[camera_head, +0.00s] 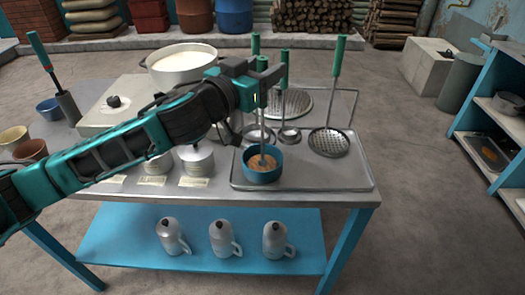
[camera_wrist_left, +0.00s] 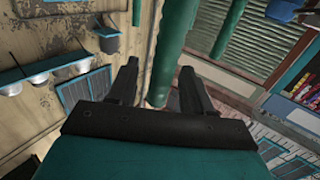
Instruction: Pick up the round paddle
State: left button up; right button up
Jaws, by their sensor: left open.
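Several long-handled metal tools with green handles stand over a metal tray (camera_head: 360,180) on the table. One has a round perforated head (camera_head: 328,142) at the right, with its green handle (camera_head: 338,57) upright. A larger round perforated disc (camera_head: 296,103) lies behind it, and smaller ladle heads (camera_head: 289,136) are beside it. I cannot tell which is the round paddle. My left gripper (camera_head: 268,72) is open, level with the handles at the left of the group. In the left wrist view, a green handle (camera_wrist_left: 165,55) shows between the open fingers (camera_wrist_left: 158,80); whether it is inside the jaws is unclear.
A blue bowl (camera_head: 262,175) with brown contents and a tool in it sits at the tray's left. A large pot (camera_head: 182,62) of white liquid stands behind my arm. Metal jugs (camera_head: 222,238) stand on the lower shelf. A blue shelf unit (camera_head: 480,95) is at the right.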

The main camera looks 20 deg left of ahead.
pick_arm(q)
jog(key=c, duration=0.9)
grip_shut()
jog(key=shift+r, duration=0.1)
